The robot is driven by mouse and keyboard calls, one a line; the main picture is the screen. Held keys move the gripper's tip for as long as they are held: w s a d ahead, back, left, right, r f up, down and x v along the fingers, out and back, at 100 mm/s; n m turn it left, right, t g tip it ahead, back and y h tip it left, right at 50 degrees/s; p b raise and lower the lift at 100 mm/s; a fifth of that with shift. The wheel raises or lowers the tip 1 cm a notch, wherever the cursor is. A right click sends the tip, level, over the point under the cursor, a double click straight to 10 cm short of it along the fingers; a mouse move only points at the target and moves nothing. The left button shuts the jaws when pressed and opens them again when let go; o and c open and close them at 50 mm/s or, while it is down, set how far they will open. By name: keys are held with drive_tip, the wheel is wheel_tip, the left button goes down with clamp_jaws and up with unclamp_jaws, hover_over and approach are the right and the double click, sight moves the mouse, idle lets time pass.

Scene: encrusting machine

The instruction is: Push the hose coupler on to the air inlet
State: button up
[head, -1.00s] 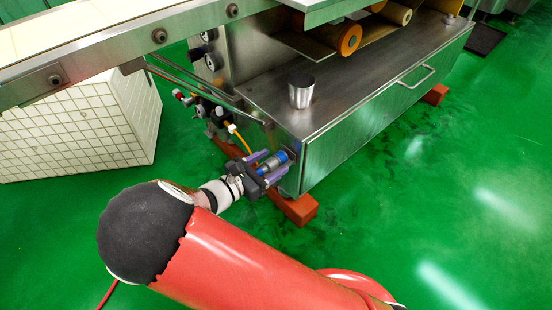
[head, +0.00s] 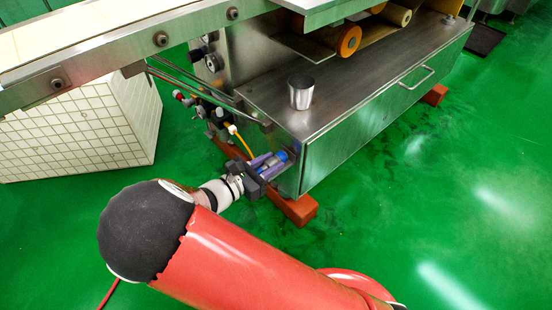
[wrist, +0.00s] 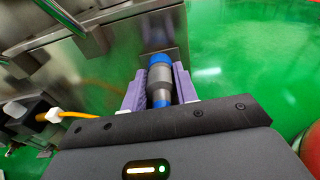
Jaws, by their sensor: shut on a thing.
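The hose coupler (wrist: 160,82) is a grey cylinder with blue ends. It lies between the two purple fingers of my gripper (wrist: 159,88), which is shut on it. In the head view the coupler (head: 280,156) shows as a blue tip in my gripper (head: 272,163), close to the lower end face of the steel machine (head: 284,140). In the wrist view the coupler's front blue end is against or very near a small plate on the machine's wall. The air inlet itself is hidden behind the coupler, so I cannot tell whether the two are joined.
A yellow hose (head: 243,142) and valve fittings (head: 217,117) are left of my gripper. An orange-red block (head: 297,209) is under the machine's corner. A steel cup (head: 301,92) stands on the machine.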

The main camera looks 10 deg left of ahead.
sight(269, 162)
drive_tip(key=shift+r+p, duration=1.85)
drive_tip(key=shift+r, duration=0.2)
drive_tip(key=shift+f, duration=0.1)
